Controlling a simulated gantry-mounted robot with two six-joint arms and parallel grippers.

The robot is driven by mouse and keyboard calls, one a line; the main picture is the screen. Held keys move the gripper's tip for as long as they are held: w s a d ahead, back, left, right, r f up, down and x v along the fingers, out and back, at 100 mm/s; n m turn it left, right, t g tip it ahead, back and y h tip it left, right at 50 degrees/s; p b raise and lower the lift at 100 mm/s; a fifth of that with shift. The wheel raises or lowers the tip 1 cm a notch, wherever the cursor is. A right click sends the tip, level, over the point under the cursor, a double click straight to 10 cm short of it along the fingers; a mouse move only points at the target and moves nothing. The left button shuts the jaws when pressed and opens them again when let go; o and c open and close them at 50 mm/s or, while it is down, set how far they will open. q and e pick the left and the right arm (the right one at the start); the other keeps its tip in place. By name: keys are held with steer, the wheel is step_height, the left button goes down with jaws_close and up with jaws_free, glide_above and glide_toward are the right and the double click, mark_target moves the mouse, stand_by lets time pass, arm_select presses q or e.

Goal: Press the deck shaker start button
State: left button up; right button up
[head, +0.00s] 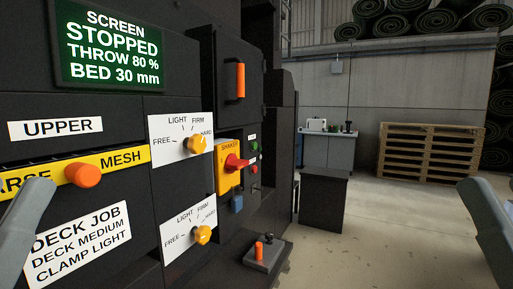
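A yellow plate labelled SHAKER (228,182) with a red rotary handle (235,163) is on the dark machine front. Right of it is a small column of buttons: a green button (253,145) above a red button (253,158). Their small labels are unreadable. The green screen (110,48) reads STOPPED, THROW 80 %, BED 30 mm. A grey link of my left arm shows at the left edge and one of my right arm at the right edge. Neither gripper's fingers are in view.
Two LIGHT/FIRM/HARD dials have orange knobs (196,144) (202,235). A yellow MESH strip carries an orange knob (83,174). A DECK JOB card (78,245) reads DECK MEDIUM, CLAMP LIGHT. Pallets (430,153) and clear floor lie right.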

arm_select(q)
jaws_close()
stand_by(1.5)
